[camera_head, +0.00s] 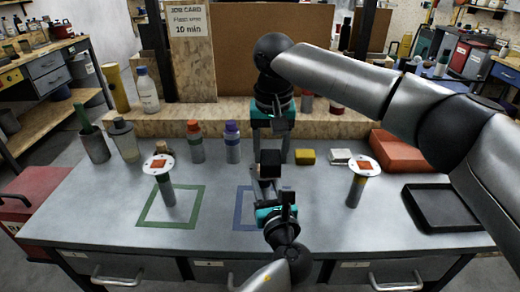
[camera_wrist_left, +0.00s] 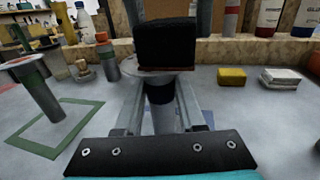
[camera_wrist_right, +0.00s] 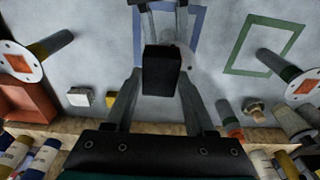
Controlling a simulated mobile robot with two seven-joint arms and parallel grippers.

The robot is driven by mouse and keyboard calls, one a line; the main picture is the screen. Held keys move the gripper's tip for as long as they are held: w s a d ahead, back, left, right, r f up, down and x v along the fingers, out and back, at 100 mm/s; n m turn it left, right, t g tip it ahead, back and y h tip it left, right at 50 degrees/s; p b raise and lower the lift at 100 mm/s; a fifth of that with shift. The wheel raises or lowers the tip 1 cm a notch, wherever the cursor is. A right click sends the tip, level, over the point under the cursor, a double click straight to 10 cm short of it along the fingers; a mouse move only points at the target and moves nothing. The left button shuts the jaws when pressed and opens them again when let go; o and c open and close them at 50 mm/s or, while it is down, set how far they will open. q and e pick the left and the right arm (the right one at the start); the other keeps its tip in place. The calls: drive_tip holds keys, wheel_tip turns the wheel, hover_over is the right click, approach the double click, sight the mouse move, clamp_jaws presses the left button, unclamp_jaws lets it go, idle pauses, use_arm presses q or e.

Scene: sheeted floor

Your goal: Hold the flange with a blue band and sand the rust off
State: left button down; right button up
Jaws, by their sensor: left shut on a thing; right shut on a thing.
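My left gripper (camera_head: 267,192) comes up from the front and is shut on the stem of the middle flange (camera_wrist_left: 160,92), whose band looks very dark. The flange stands upright, and its pale round plate shows just under the block. My right gripper (camera_head: 271,152) reaches down from above and is shut on a black block (camera_wrist_right: 161,72). The block (camera_wrist_left: 166,43) is right over the plate, with a thin brown edge along its underside. It hides most of the plate's face, so any rust left there and exact contact cannot be told.
A flange with a rust-orange square (camera_head: 163,165) stands by a green outline (camera_head: 190,222) on the left; a yellow-banded one (camera_head: 361,170) stands on the right. A blue outline (camera_head: 240,213) lies under my grippers. A black tray (camera_head: 443,226), red box (camera_head: 400,152) and bottles (camera_head: 196,142) surround them.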

drive_tip(key=shift+d, duration=0.45)
drive_tip(key=a, duration=0.4)
drive_tip(key=shift+a, duration=0.15)
wheel_tip(320, 180, up, 2)
drive_tip(key=shift+a+r, duration=0.1)
drive_tip(key=shift+r, duration=2.95)
drive_tip(key=shift+f, duration=0.15)
